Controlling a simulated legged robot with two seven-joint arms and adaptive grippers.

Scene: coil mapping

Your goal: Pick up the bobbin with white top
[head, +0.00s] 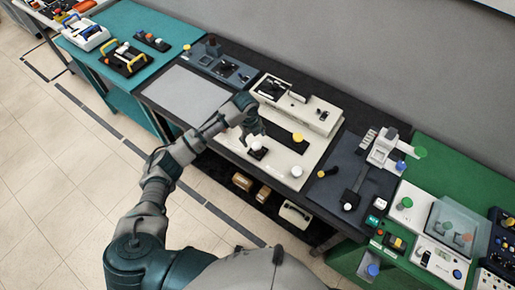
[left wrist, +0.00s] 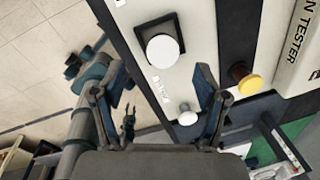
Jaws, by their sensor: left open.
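The bobbin with the white top (left wrist: 162,47) stands on a black square pad (left wrist: 148,28) on a pale panel in the left wrist view. In the head view its white top (head: 256,143) shows just below my left gripper (head: 251,128). My left gripper (left wrist: 152,82) is open and empty, with its two fingers apart, and the bobbin appears beyond the gap between them. I see no contact. A dark claw-like shape (left wrist: 128,122) in the left wrist view may be my right gripper, but its jaws are too small to read.
A white knob (head: 297,171) and a yellow-topped piece (head: 298,137) stand on the same tester panel (head: 278,160). A flat grey plate (head: 187,95) lies to the left. A grey wall runs behind.

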